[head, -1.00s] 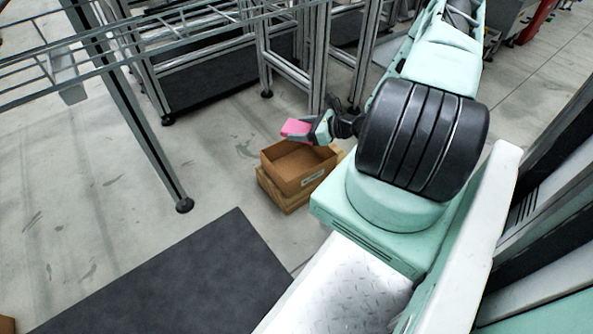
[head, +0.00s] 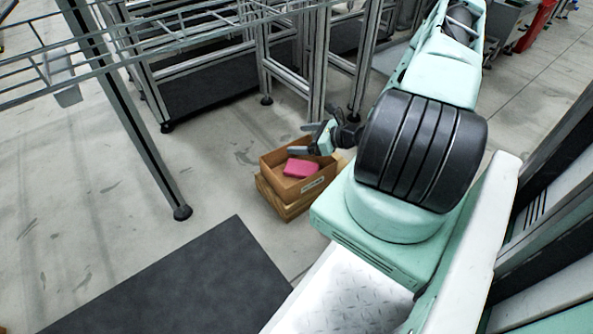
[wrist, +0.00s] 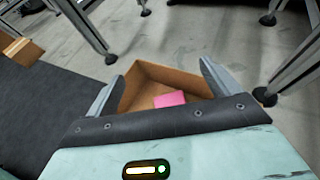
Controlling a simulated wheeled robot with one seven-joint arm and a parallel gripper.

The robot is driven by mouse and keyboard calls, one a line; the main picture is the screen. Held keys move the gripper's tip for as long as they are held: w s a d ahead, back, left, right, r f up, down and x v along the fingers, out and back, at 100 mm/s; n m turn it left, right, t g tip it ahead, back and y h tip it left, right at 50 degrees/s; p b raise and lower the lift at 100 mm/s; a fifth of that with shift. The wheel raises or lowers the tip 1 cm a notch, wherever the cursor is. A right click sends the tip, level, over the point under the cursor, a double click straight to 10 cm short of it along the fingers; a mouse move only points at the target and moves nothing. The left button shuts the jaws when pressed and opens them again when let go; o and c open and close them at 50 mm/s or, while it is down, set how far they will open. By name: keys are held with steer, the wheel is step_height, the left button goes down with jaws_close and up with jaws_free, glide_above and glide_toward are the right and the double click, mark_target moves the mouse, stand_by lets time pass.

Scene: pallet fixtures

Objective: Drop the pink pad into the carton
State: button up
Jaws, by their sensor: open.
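The pink pad (head: 301,168) is inside the open cardboard carton (head: 285,189), apart from my gripper. In the wrist view the pad (wrist: 170,99) shows near the carton's near side, between and beyond my fingers. My gripper (head: 305,139) is open and empty above the carton's back edge. In the wrist view its two grey fingers (wrist: 157,88) are spread wide, with the carton (wrist: 150,72) below them. The near part of the carton is hidden by my gripper's body.
The carton sits on a wooden pallet-like base (head: 289,208) on the concrete floor. Metal frames (head: 318,75) stand close behind it. A dark mat (head: 180,285) lies on the floor to the front left. The floor left of the carton is clear.

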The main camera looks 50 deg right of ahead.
steer(key=p+v, duration=0.7)
steer(key=v, duration=0.9)
steer(key=shift+s+r, duration=0.15)
steer(key=shift+s, duration=0.1)
